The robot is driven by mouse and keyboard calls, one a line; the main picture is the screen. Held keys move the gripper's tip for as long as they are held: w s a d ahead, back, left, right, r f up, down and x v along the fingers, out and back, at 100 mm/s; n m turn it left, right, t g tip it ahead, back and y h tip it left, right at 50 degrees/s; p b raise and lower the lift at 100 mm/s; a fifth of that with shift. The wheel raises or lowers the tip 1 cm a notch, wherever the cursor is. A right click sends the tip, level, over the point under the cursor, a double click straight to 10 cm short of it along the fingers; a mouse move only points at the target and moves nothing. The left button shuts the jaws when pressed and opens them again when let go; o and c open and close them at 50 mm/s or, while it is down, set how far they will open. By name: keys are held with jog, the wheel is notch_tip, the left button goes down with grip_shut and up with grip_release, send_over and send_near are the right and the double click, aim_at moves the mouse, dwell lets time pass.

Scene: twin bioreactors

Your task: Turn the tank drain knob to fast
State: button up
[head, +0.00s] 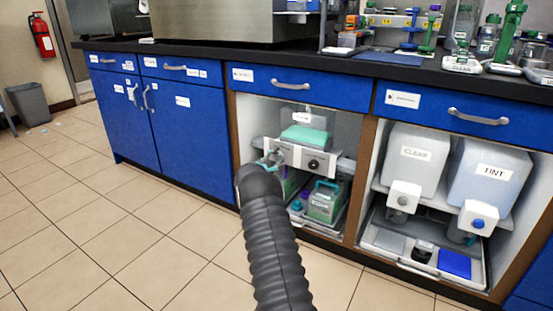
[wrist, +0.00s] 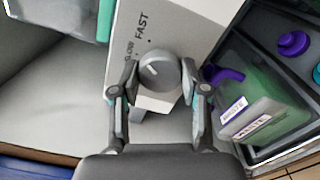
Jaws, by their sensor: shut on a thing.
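The grey round drain knob (wrist: 160,73) sits on a light panel (wrist: 178,25) in the wrist view, with the printed words FAST and SLOW beside it. A short pale mark on the knob faces the label side; its exact setting is hard to tell. My gripper (wrist: 158,82) has one finger on each side of the knob and is shut on it. In the head view my gripper (head: 271,158) is at the left part of the panel front and hides this knob. The tank (head: 303,137) with teal liquid stands above the panel.
A dark knob (head: 313,163) is on the panel's right part. Bottles and a green container (head: 325,202) stand on the tray below. To the right are the CLEAR tank (head: 413,155) and the TINT tank (head: 490,172).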

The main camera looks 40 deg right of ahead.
jog(key=shift+m, duration=1.2)
jog(key=o, duration=1.1)
jog(key=shift+o, duration=0.2)
jog(key=shift+s+a, duration=0.2)
jog(key=shift+a, duration=0.35)
jog(key=v, duration=1)
jog(key=shift+s+a, duration=0.25)
jog(key=shift+a, duration=0.05)
